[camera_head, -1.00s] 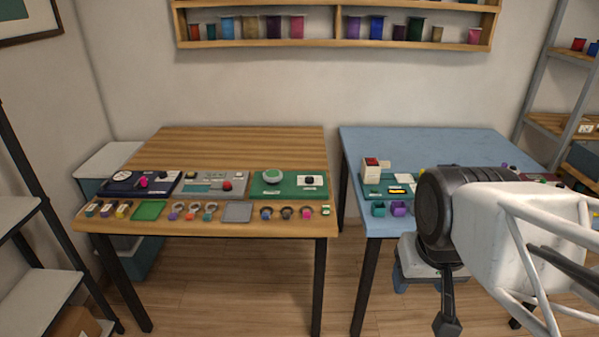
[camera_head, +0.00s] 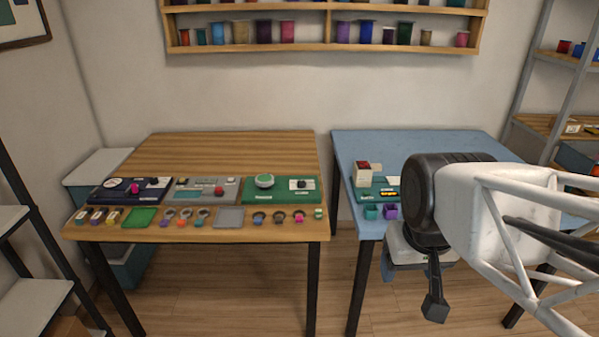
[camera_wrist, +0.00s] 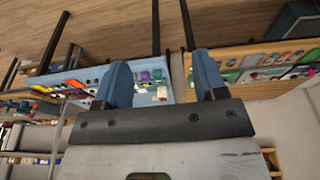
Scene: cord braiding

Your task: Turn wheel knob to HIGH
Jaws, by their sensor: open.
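I cannot tell which is the wheel knob, and no HIGH mark is readable. My gripper (camera_wrist: 161,76) is open and empty in the wrist view, its two blue fingers apart. It is away from the panels; in the head view my arm is at the right, before the blue table.
The blue table (camera_head: 395,148) stands to the right, with another green panel (camera_head: 372,187) and small cups, partly hidden by my arm. Small parts line the wooden table's front edge (camera_head: 190,233). A gap separates the tables. A wall shelf (camera_head: 320,47) holds spools.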

